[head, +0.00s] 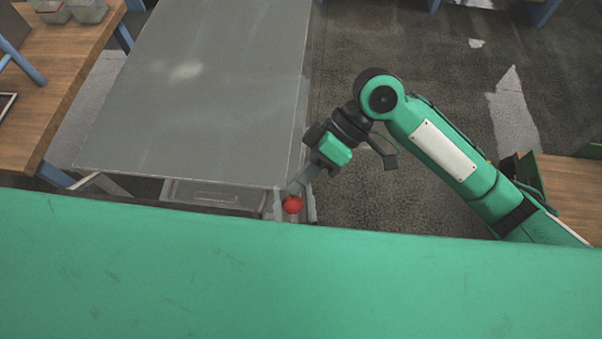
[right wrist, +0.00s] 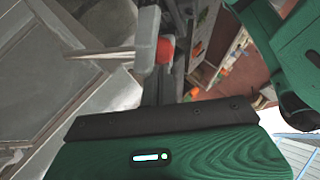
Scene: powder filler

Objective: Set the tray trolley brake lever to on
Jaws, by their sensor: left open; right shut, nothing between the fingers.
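The tray trolley (head: 200,85) is a grey metal-topped unit in the middle left of the head view. The brake lever's red knob (head: 292,204) sits at its near right corner, and the knob also shows in the right wrist view (right wrist: 165,50), partly hidden behind a grey finger. My right gripper (head: 297,186) is shut and empty, its fingers pointing down right beside the knob. I cannot tell whether they touch it. The lever's shaft is mostly hidden, and its setting cannot be read. My left gripper is not in view.
A wooden table (head: 50,90) with clear containers (head: 70,10) stands at the left. Another wooden surface (head: 570,195) is at the right, behind my arm. The dark floor (head: 400,210) right of the trolley is open. My green body covers the lower part of the head view.

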